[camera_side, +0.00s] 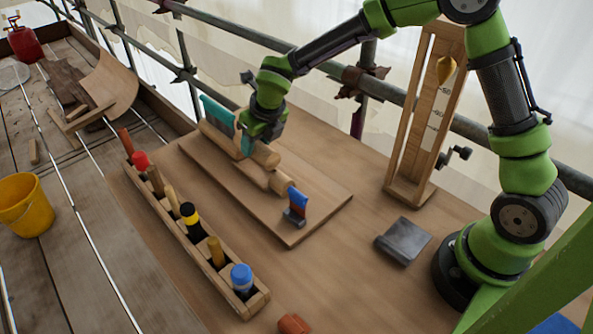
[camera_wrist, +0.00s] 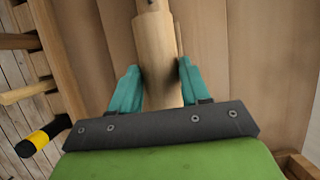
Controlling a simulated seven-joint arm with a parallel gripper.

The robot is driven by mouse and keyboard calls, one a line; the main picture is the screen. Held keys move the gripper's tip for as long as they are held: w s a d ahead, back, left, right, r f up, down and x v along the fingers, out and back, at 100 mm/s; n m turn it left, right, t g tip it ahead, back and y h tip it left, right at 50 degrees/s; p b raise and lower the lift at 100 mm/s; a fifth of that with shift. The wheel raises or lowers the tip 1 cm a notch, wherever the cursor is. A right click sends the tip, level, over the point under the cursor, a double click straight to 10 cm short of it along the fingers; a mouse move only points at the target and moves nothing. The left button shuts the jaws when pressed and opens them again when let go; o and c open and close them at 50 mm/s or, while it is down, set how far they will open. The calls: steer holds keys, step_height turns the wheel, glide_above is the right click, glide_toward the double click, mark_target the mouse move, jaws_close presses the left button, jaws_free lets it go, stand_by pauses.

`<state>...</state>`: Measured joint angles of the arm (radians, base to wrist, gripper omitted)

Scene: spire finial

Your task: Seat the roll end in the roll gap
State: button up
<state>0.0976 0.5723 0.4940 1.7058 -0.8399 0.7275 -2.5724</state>
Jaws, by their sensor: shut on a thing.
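My gripper (camera_side: 240,140) has teal fingers closed on a pale wooden roll (camera_side: 265,157). In the wrist view the roll (camera_wrist: 156,45) lies between the two fingertips (camera_wrist: 158,82), with a narrower neck at its far end. In the side view the roll is held low over a flat wooden board (camera_side: 315,205). A second wooden piece (camera_side: 260,177) lies close beside it, toward the camera. The roll gap cannot be made out, and contact between roll and board is unclear.
A long wooden rack (camera_side: 200,255) with several tool handles runs along the left of the board. A tall wooden frame with a plumb bob (camera_side: 425,110) stands at right. A grey block (camera_side: 403,240) lies before it. A scaffold rail passes behind. A yellow bucket (camera_side: 25,205) stands left.

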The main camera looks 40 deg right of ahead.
steer(key=shift+f, duration=2.45)
steer(key=shift+f, duration=0.1)
steer(key=o, duration=1.1)
